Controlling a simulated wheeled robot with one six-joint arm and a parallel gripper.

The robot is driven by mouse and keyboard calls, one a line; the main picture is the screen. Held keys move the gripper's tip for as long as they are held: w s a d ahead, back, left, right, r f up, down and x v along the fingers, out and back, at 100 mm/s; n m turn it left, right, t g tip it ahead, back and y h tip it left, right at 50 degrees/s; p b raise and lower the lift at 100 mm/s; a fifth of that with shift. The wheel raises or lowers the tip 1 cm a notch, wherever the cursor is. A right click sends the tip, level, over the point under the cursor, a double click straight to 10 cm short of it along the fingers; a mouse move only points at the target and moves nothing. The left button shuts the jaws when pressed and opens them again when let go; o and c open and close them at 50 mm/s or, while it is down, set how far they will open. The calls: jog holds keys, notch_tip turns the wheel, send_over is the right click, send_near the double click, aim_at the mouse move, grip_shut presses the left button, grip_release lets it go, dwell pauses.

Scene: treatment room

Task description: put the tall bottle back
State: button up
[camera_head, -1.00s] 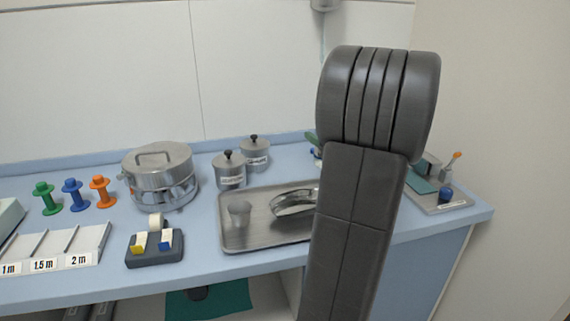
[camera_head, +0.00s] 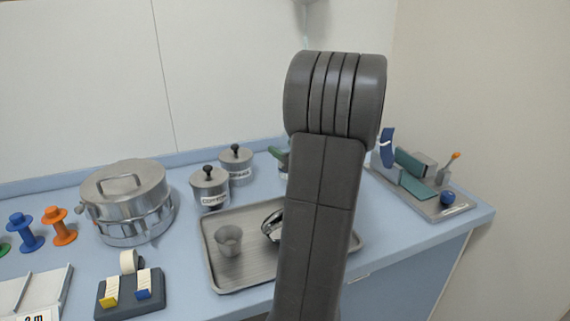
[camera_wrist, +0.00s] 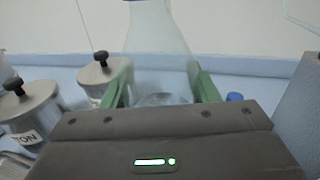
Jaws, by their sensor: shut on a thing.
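The tall bottle (camera_wrist: 160,45) is clear, pale glass or plastic. It stands upright in the wrist view, between the green fingers of my gripper (camera_wrist: 162,92). The fingers are shut on its lower part. Its base is hidden behind the gripper body, so I cannot tell whether it touches the counter. In the head view my arm hides most of the gripper and bottle; only a green finger (camera_head: 277,152) shows left of the arm.
Two lidded canisters (camera_head: 210,187) stand left of the gripper. A steel tray (camera_head: 222,278) holds a cup (camera_head: 228,240) and a shiny dish (camera_head: 272,222). A steel pot (camera_head: 128,200) is further left. A tray with small items (camera_head: 430,208) sits at the right counter end.

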jog(key=shift+f, duration=1.8)
jog(key=shift+f+b, duration=0.1)
jog(key=shift+b, duration=0.2)
jog(key=shift+f, duration=0.15)
jog(key=o, duration=1.1)
jog(key=shift+r, duration=0.3)
jog(key=v, duration=1.2)
jog(key=shift+f, duration=0.1)
